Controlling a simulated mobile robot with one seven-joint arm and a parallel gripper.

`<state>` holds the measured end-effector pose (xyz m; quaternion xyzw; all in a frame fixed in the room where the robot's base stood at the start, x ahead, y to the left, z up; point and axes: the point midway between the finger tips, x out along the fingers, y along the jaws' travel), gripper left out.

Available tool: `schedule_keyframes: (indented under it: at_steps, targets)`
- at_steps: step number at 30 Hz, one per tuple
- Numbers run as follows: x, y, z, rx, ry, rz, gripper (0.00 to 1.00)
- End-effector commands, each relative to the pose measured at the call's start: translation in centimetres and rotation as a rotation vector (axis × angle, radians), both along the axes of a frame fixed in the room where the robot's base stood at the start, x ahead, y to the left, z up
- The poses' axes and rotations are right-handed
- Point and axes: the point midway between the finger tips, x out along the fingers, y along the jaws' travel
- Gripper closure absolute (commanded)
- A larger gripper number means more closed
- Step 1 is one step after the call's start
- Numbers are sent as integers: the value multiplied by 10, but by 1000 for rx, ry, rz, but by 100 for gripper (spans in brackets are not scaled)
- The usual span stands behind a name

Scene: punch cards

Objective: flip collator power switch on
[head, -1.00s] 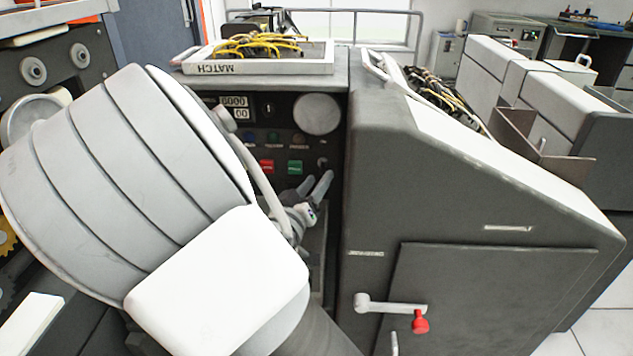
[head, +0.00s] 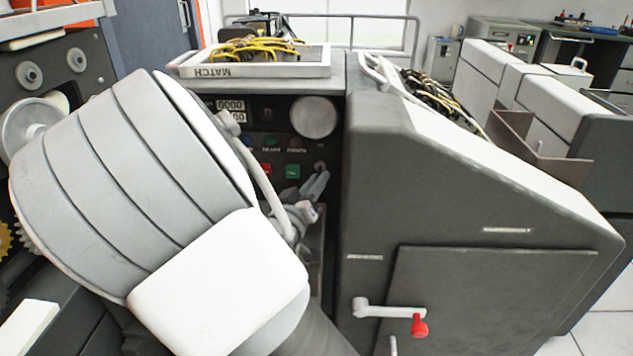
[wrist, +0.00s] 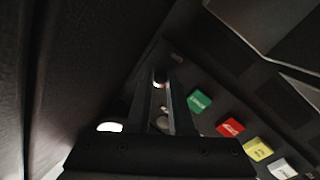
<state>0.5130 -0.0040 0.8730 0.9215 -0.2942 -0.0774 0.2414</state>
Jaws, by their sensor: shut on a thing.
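The collator (head: 375,200) is a dark grey cabinet with a sloped right part and a recessed control panel (head: 265,135). My gripper (head: 318,180) reaches up to the panel's lower right, beside the inner side wall. In the wrist view its fingers (wrist: 160,85) are close together, with a small pale metal tip (wrist: 158,84) between their ends. This appears to be the power switch lever, and my gripper is shut on it. In the head view the switch is mostly hidden by the fingers, and its position cannot be read.
A green button (wrist: 199,101), a red button (wrist: 231,128), a yellow button (wrist: 257,149) and a white button (wrist: 282,169) line the panel close to the fingers. The side wall (wrist: 85,70) stands close at the left in the wrist view. A red-knobbed crank (head: 419,326) sits lower on the cabinet.

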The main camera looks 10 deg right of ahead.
Motion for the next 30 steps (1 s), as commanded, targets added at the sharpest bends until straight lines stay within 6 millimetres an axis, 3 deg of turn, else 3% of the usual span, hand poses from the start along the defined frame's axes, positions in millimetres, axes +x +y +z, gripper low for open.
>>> schedule_keyframes:
  at_steps: [11, 30]
  targets:
    - [-1, 0, 9, 17, 57, -1, 100]
    - [-2, 0, 25, 114, 351, -2, 100]
